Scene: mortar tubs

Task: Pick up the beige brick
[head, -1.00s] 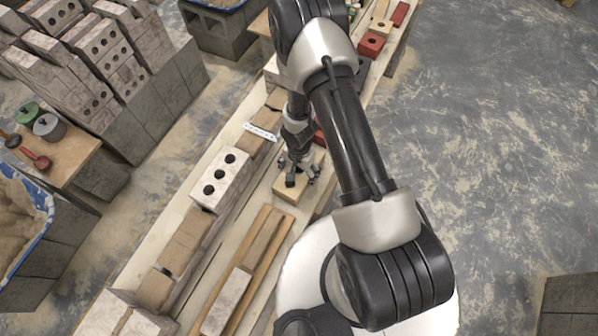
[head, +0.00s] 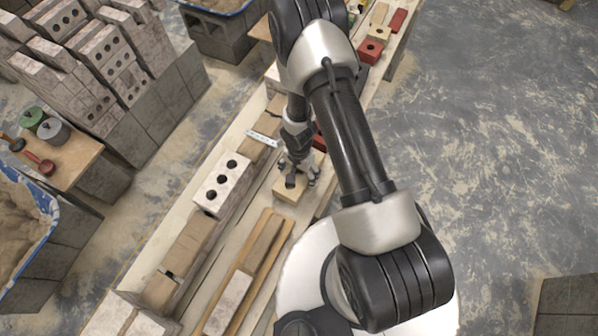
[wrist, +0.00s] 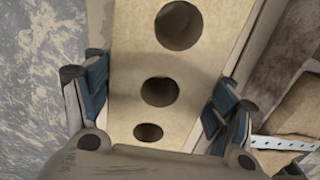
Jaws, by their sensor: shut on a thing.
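The beige brick (head: 284,191) lies on the long wooden bench, near its right edge, under my gripper. In the wrist view the beige brick (wrist: 128,62) fills the middle, with three round holes along its length. My gripper (head: 298,176) points down over it. In the wrist view its blue-padded fingers (wrist: 155,100) stand on either side of the brick, shut on it. The brick's far end is partly hidden by my gripper in the head view. I cannot tell whether it is clear of the bench.
Wooden strips (head: 258,255) lie nearer. A perforated metal strip (head: 263,138) lies close to my arm. Red bricks (head: 369,50) stand farther along. Open floor (head: 500,150) lies to the right.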

